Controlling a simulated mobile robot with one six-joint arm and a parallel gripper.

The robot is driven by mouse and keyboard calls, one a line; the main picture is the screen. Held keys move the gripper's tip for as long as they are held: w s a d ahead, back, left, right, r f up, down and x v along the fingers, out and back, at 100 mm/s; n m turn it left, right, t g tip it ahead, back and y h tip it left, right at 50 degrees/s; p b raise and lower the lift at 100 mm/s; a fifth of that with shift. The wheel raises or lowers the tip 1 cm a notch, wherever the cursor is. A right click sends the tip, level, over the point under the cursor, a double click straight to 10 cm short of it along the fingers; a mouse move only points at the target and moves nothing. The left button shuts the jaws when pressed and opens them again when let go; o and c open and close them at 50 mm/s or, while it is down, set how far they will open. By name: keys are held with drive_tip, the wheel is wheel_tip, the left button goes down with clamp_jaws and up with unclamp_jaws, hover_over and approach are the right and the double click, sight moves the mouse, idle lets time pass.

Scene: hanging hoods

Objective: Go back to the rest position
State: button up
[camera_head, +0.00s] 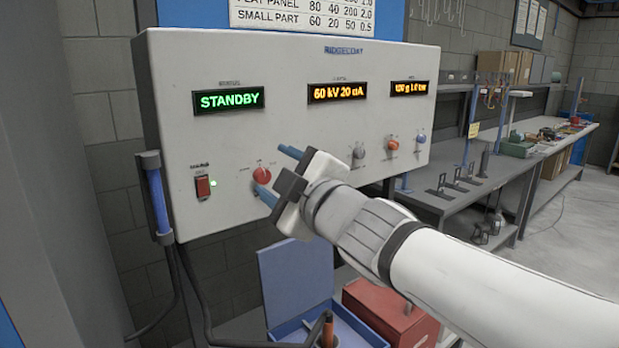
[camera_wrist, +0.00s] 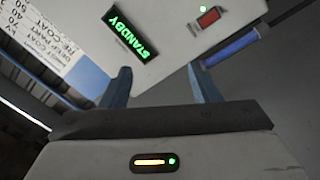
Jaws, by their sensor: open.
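My gripper (camera_head: 272,173) is open in front of the control panel (camera_head: 290,130), near a red knob (camera_head: 262,175) at the panel's lower middle. Its two blue fingers are apart with nothing visible between them. In the wrist view the gripper (camera_wrist: 160,88) also shows open, with the panel's lit STANDBY display (camera_wrist: 128,34) and a red switch (camera_wrist: 209,17) beyond it. Whether a finger touches the panel or the knob cannot be told.
A blue-handled tool (camera_head: 157,198) hangs at the panel's left side. Below are an open blue box (camera_head: 297,285) and a red case (camera_head: 390,318). A workbench (camera_head: 480,185) with hooks and boxes stands to the right. Open floor (camera_head: 585,235) shows at the far right.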

drive_tip(key=w+d+f+m+g+h, duration=0.2)
drive_tip(key=d+f+m+g+h, duration=0.1)
drive_tip(key=d+f+m+h, duration=0.85)
drive_tip(key=s+d+f+m+g, duration=0.3)
drive_tip(key=s+d+f+g, duration=0.1)
drive_tip(key=s+f, duration=0.3)
drive_tip(key=s+d+f+m+g, duration=0.3)
drive_tip(key=s+f, duration=0.5)
drive_tip(key=f, duration=0.3)
drive_tip(key=d+g+y, duration=0.1)
drive_tip(key=g, duration=0.1)
drive_tip(key=shift+s+d+f+g, duration=0.15)
drive_tip(key=shift+s+g, duration=0.15)
drive_tip(key=shift+m, duration=0.25)
